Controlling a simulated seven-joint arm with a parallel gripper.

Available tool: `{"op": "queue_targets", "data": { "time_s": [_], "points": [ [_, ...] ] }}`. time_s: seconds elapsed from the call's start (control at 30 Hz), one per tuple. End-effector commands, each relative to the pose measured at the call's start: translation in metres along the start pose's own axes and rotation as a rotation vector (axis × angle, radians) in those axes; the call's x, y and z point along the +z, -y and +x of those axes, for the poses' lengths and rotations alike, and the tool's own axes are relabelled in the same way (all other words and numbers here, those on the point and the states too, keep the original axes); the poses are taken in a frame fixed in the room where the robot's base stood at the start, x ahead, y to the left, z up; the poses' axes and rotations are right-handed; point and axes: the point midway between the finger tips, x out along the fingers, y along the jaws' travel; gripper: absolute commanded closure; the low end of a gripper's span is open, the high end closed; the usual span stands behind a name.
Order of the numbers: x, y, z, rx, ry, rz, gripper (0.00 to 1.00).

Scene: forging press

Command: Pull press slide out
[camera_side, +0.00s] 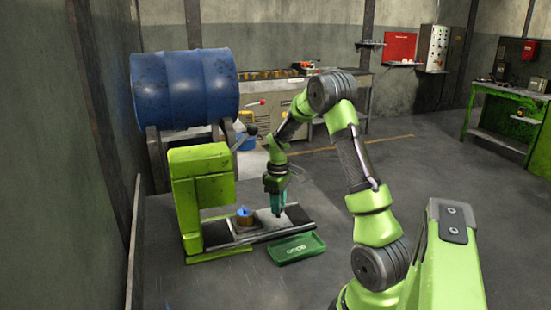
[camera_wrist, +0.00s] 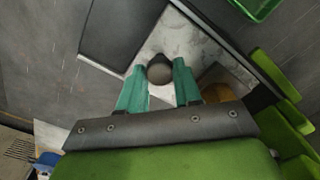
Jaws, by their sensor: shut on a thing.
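The press slide (camera_side: 262,221) is a light metal plate on a dark rail at the foot of the green press (camera_side: 203,190). It also shows as a pale, worn plate in the wrist view (camera_wrist: 200,45). A dark round knob (camera_wrist: 160,69) stands on the plate. My gripper (camera_wrist: 160,82) has its teal fingers on either side of the knob and is shut on it. In the side view my gripper (camera_side: 276,206) points down at the right part of the slide and hides the knob.
A green tray (camera_side: 298,248) with small parts lies on the floor in front of the rail's right end. A large blue drum (camera_side: 185,88) lies behind the press. Open floor lies to the right of the rail.

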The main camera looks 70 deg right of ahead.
Motion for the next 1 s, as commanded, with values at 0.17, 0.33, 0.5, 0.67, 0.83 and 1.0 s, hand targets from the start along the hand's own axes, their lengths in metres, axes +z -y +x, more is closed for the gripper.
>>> {"op": "queue_targets", "data": {
  "time_s": [0.17,0.33,0.5,0.67,0.83,1.0],
  "points": [
    [0.030,-0.031,-0.001,0.002,-0.002,0.005,1.00],
    [0.040,-0.041,-0.001,0.002,-0.003,0.000,1.00],
    [0.040,-0.040,-0.001,0.001,-0.003,-0.003,1.00],
    [0.039,-0.040,-0.001,0.001,-0.004,-0.004,0.59],
    [0.040,-0.040,-0.001,0.001,-0.003,-0.003,0.42],
    [0.040,-0.040,0.000,0.001,-0.002,-0.002,0.42]
  ]
}}
